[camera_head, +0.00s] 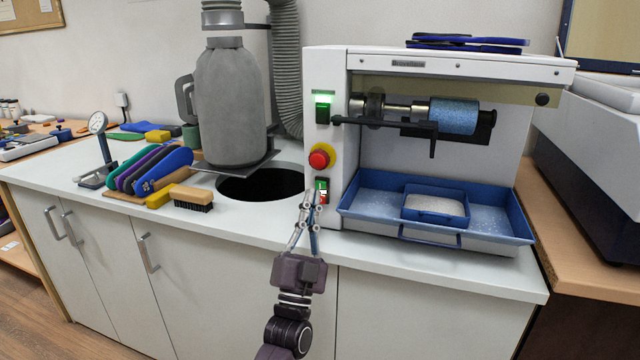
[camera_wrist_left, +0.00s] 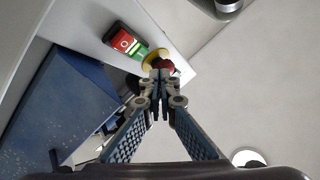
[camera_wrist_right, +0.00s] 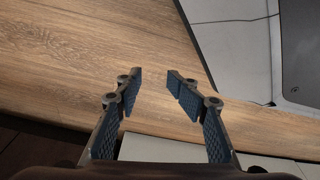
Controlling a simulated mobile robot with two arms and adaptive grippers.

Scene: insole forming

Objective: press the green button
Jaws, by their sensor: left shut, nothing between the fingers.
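A two-part switch with a green and a red button (camera_head: 322,196) sits low on the left front face of the white machine. Its green button (camera_wrist_left: 139,51) shows beside the red one in the left wrist view. My left gripper (camera_head: 314,195) is shut and empty, its tips close in front of this switch in the head view and partly covering it. In the left wrist view its tips lie nearer the red stop knob; I cannot tell whether they touch anything. My right gripper (camera_wrist_right: 154,82) is open and empty above a wooden surface, outside the head view.
The red stop knob (camera_head: 319,158) on its yellow ring is just above the switch. A lit green unit (camera_head: 323,109) is higher up. A blue tray (camera_head: 380,207) is to the right. A brush (camera_head: 192,198) and a dark round hole (camera_head: 240,186) are to the left.

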